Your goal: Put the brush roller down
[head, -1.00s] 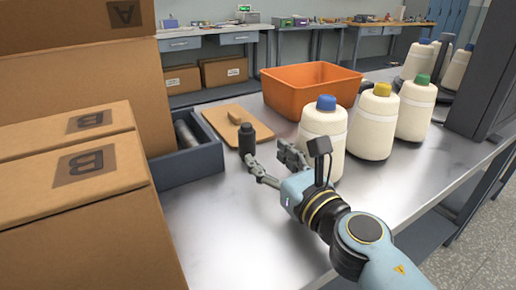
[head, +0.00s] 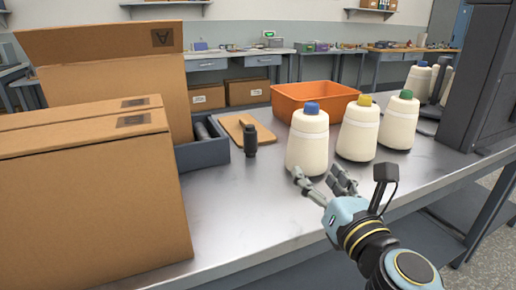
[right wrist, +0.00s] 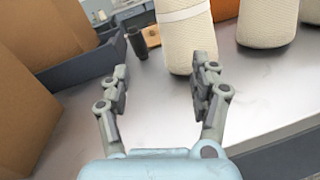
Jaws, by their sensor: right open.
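The brush roller (head: 249,138), a small dark cylinder, stands upright on the metal table beside a wooden board. It also shows in the right wrist view (right wrist: 137,42), beyond the fingers. My right gripper (head: 318,183) is open and empty, in front of the cone with the blue cap. It is apart from the roller, to its right and nearer to me. In the right wrist view its two fingers (right wrist: 160,90) are spread with only bare table between them. My left gripper is in neither view.
A cone with a blue cap (head: 308,142) stands just past my right gripper, with yellow-capped (head: 358,130) and green-capped (head: 399,122) cones to its right. An orange bin (head: 335,95) is behind. A grey tray (head: 205,155) and cardboard boxes (head: 90,200) fill the left. The front middle table is clear.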

